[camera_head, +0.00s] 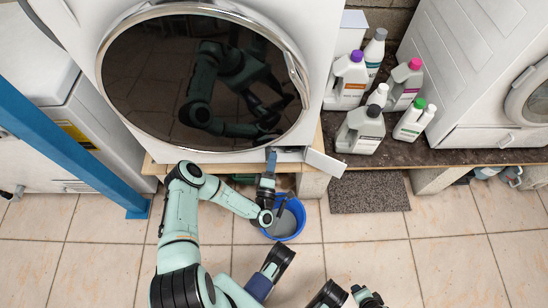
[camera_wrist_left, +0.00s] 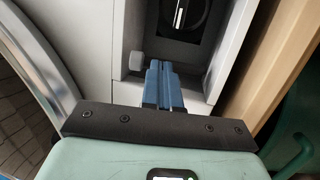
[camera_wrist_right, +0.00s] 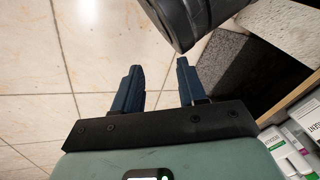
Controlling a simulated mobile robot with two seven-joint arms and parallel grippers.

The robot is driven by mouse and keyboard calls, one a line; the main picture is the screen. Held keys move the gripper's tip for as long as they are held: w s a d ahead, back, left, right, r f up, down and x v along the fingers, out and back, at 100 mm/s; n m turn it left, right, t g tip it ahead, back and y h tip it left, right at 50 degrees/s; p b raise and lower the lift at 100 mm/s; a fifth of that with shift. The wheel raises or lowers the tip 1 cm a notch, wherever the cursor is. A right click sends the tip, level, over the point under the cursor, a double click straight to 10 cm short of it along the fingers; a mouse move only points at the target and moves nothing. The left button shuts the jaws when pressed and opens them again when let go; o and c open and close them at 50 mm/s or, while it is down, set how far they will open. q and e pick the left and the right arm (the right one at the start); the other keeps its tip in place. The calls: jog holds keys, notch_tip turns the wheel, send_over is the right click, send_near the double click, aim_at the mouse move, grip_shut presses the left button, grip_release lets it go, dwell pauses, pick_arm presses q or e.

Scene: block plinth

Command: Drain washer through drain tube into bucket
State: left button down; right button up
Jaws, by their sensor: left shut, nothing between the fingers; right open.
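The white washer (camera_head: 316,60) has a large dark round door. Low on its front a small flap (camera_head: 325,163) hangs open beside a recess. The recess (camera_wrist_left: 201,52) holds a round dark filter knob (camera_wrist_left: 183,14) and a small light-grey piece (camera_wrist_left: 136,61), possibly the drain tube end. My left gripper (camera_head: 271,154) is at this recess; its blue fingers (camera_wrist_left: 157,66) are shut and empty, close to the grey piece; contact is unclear. The blue bucket (camera_head: 302,212) stands on the floor below, partly hidden by my left arm. My right gripper (camera_wrist_right: 160,66) is open and empty over the floor.
Several detergent bottles (camera_head: 360,130) stand on the dark-topped ledge right of the washer. A second white machine (camera_head: 480,70) is further right. A blue post (camera_head: 75,150) stands at left. The front floor is clear.

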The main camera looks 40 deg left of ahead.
jog(key=shift+w, duration=0.15)
jog(key=shift+r, duration=0.1)
pick_arm(q)
jog(key=g+p, duration=0.1)
jog(key=p, duration=0.1)
jog(key=w+a+r+g+h+p, duration=0.1)
jog(key=p, duration=0.1)
jog(key=shift+r+n+g+p, duration=0.15)
jog(key=shift+n+g+p, duration=0.15)
jog(key=shift+g+p, duration=0.1)
pick_arm(e)
jog(key=s+a+r+g+y, duration=0.1)
jog(key=s+a+r+g, duration=0.1)
jog(key=s+r, duration=0.3)
jog(key=shift+s+a+n, duration=0.3)
jog(key=shift+s+a, duration=0.55)
jog(key=shift+s, duration=0.2)
pick_arm(q)
jog(key=shift+d, duration=0.1)
